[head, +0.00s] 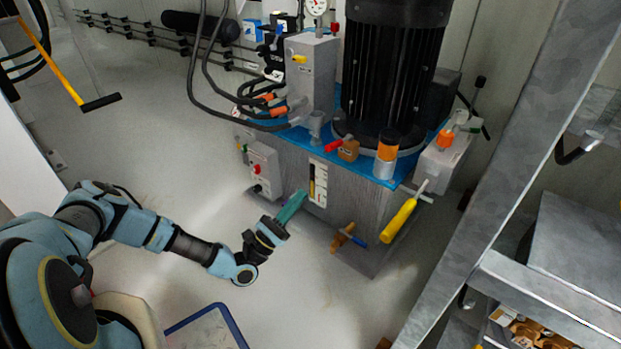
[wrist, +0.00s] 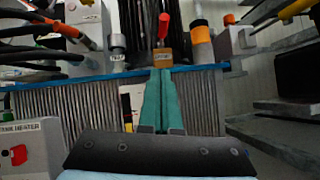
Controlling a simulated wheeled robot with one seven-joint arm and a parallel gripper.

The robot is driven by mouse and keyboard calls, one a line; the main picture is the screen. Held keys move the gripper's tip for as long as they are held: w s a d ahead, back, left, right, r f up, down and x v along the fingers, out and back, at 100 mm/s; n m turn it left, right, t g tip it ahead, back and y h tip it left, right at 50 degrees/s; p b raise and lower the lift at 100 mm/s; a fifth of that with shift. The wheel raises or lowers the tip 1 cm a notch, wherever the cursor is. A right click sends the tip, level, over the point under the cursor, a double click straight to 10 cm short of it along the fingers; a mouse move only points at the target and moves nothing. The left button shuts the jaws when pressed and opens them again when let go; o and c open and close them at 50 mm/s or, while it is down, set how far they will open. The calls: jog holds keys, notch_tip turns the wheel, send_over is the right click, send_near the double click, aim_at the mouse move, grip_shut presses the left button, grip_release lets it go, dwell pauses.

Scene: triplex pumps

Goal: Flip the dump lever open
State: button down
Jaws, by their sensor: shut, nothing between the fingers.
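A short red lever (head: 333,146) sits on a small brown block (head: 348,150) on the blue-topped pump unit, in front of the black motor. I take it as the dump lever; the label on the block is too small to read surely. In the wrist view the red lever (wrist: 163,27) stands up above the block (wrist: 162,57), straight ahead of the fingers. My gripper (head: 301,194) has teal fingers, shut and empty, in front of the ribbed tank face and lower than the block. The fingertips (wrist: 161,72) look apart from the lever in the head view.
An orange-and-silver cylinder (head: 387,155) stands right of the block. A yellow-handled lever (head: 399,219) sticks out at the front right. Black hoses (head: 205,70) with orange fittings hang at the left. A grey heater box (head: 263,168) is on the tank's left face. Floor at left is clear.

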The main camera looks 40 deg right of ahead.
jog(key=b, duration=0.2)
send_near(339, 143)
jog(key=w+d+f, duration=0.2)
jog(key=d, duration=0.2)
jog(key=shift+s+d+r+b, duration=0.15)
jog(key=shift+r+b, duration=0.1)
jog(key=shift+r, duration=0.7)
jog(key=shift+s+r+b, duration=0.2)
jog(key=shift+r, duration=0.75)
jog(key=shift+r, duration=0.1)
